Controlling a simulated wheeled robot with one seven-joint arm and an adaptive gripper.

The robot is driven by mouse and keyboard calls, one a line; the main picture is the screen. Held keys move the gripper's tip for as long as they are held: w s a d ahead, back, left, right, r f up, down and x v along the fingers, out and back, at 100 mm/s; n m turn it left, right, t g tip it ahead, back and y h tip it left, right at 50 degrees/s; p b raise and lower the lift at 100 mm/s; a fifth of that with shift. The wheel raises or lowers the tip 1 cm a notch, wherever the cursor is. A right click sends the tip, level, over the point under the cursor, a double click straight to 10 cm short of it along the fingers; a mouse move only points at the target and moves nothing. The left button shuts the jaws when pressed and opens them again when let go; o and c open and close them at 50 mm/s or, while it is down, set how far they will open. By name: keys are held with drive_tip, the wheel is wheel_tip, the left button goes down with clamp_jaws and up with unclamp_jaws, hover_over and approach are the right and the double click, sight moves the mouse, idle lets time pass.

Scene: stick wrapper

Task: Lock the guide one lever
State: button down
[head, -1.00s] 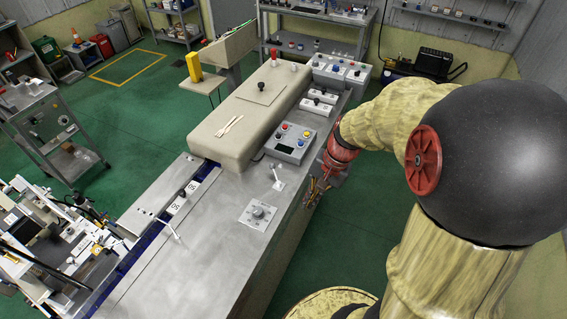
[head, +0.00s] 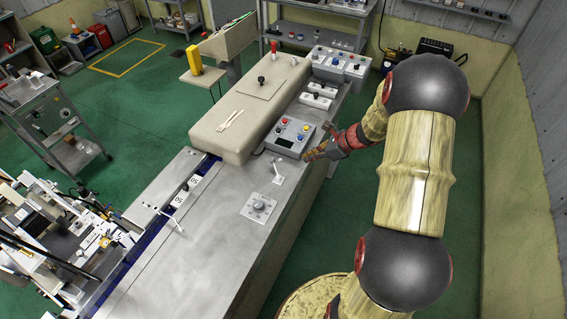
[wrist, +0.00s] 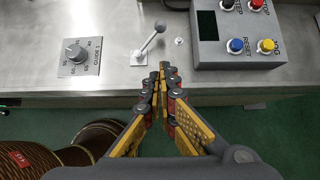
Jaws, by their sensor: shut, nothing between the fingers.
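A small lever (head: 277,172) stands on the steel table top near its right edge, just in front of the control box. In the wrist view this lever (wrist: 148,43) has a square white base and a grey ball knob, and tilts up to the right. A second lever (head: 172,220) lies further left beside the guide rail. I cannot tell which is called guide one. My gripper (head: 308,156) is at the table's right edge, beside the control box. In the wrist view my gripper (wrist: 158,72) is shut and empty, its tips just short of the lever and apart from it.
The control box (head: 290,137) with coloured buttons stands close behind the lever. A dial plate (head: 259,207) sits in front of it; this dial (wrist: 79,56) is left of the lever in the wrist view. The bare steel top (head: 190,265) is clear in front.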

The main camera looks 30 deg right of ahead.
drive_tip(key=x, duration=0.9)
drive_tip(key=shift+a+f, duration=0.15)
drive_tip(key=shift+a, duration=0.05)
drive_tip(key=w+a, duration=0.2)
drive_tip(key=shift+w+f, duration=0.4)
drive_tip(key=shift+w+a+f, duration=0.1)
drive_tip(key=shift+w+a, duration=0.15)
drive_tip(key=shift+w, duration=0.2)
